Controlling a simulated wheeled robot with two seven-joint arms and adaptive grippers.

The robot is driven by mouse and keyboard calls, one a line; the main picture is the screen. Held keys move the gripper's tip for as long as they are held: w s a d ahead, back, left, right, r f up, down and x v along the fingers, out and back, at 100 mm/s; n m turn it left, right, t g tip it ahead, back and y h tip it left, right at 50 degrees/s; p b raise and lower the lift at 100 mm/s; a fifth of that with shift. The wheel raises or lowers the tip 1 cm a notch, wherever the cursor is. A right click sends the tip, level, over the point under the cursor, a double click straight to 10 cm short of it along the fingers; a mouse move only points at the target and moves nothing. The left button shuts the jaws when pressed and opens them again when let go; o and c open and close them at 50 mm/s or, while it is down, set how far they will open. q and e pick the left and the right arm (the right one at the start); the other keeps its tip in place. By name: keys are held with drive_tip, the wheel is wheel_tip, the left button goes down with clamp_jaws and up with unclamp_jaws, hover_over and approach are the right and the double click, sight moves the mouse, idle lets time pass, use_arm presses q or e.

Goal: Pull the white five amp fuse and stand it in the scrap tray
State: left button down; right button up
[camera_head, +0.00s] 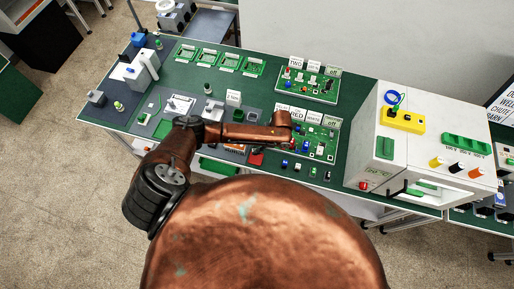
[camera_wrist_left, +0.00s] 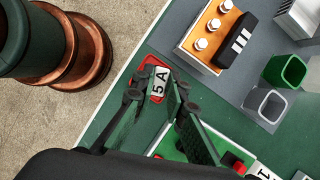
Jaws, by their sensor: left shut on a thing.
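In the left wrist view, my left gripper (camera_wrist_left: 182,108) is shut on the white fuse (camera_wrist_left: 158,86), which bears "5 A" on its face. The fuse is over a small red tray (camera_wrist_left: 151,64) near the table's front edge; I cannot tell whether it touches the tray floor. In the head view the red tray (camera_head: 256,159) shows just below my left forearm, and the arm hides the fuse and most of the gripper. My right gripper is in neither view.
An orange block (camera_wrist_left: 205,38) with white-topped parts and a black striped piece lies beyond the tray. A green cup (camera_wrist_left: 285,71) and a grey cup (camera_wrist_left: 266,104) stand nearby. A green board (camera_head: 310,134) with coloured parts is close on the right, before a white cabinet (camera_head: 365,140).

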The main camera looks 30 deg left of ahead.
use_arm(q)
drive_tip(key=shift+f, duration=0.1)
drive_tip(key=shift+f+b, duration=1.25)
drive_tip(key=shift+f, duration=1.5)
drive_tip(key=c, duration=1.8)
unclamp_jaws()
drive_tip(key=shift+c, duration=0.2)
drive_tip(key=v, duration=1.2)
